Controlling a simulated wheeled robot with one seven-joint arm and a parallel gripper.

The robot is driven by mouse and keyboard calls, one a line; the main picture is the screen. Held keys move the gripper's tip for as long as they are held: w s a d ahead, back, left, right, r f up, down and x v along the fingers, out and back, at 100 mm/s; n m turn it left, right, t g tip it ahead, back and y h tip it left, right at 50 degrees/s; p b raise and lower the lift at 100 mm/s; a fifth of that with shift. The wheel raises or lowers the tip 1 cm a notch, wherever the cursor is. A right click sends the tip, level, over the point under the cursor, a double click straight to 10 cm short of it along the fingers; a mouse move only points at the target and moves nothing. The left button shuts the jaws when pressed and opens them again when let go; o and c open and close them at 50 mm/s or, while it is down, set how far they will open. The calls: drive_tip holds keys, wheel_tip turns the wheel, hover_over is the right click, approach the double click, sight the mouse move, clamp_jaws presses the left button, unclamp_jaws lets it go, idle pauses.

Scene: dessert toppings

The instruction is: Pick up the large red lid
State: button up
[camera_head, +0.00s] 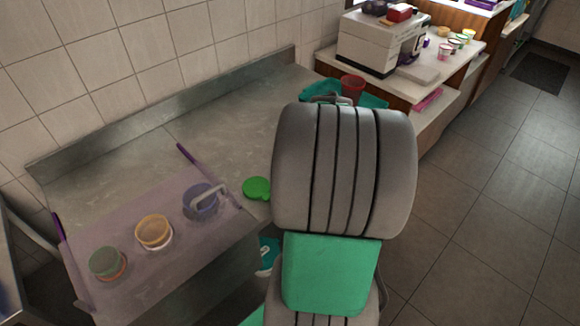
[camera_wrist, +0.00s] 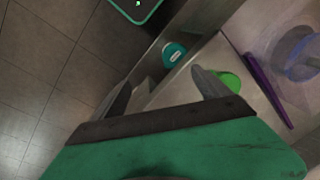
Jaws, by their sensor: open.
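I cannot make out a large red lid in either view. In the head view, a red cup-like thing (camera_head: 352,88) stands at the far end of the steel counter, partly hidden by my arm. My gripper (camera_wrist: 163,92) shows in the wrist view with its two dark fingers apart and nothing between them. It is above the counter's front edge. In the head view my grey and green arm hides it.
A green lid (camera_head: 257,188) lies on the counter. Left of it, a translucent purple tray (camera_head: 172,205) bears a blue-purple tub (camera_head: 200,200), an orange tub (camera_head: 153,232) and a green-topped tub (camera_head: 108,263). A teal-lidded container (camera_wrist: 173,54) sits below the edge. A white machine (camera_head: 370,45) stands behind.

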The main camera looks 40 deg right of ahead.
drive_tip(key=shift+o, duration=1.2)
drive_tip(key=w+d+n, duration=0.1)
drive_tip(key=d, duration=0.1)
drive_tip(key=w+d+n+t, duration=0.1)
drive_tip(key=d, duration=0.2)
drive_tip(key=w+d+n, duration=0.1)
drive_tip(key=w+d, duration=0.1)
drive_tip(key=shift+w+d+r+t, duration=0.1)
drive_tip(key=shift+d+r+t, duration=0.1)
drive_tip(key=shift+d+t, duration=0.15)
drive_tip(key=w+r+n, duration=0.1)
drive_tip(key=w+d+r+n+t, duration=0.1)
drive_tip(key=w+n, duration=0.1)
drive_tip(key=w+r+n, duration=0.1)
drive_tip(key=n, duration=0.1)
drive_tip(key=shift+w+d+r, duration=0.15)
drive_tip(key=shift+d+r, duration=0.05)
drive_tip(key=shift+d, duration=0.05)
drive_tip(key=shift+w+a+n+t+y, duration=0.25)
drive_tip(key=shift+w+n+y, duration=0.1)
drive_tip(key=shift+n, duration=0.75)
drive_tip(key=p+x, duration=0.1)
drive_tip(key=x, duration=0.6)
drive_tip(key=shift+f+p, duration=0.1)
drive_tip(key=shift+p, duration=0.3)
drive_tip(key=c, duration=1)
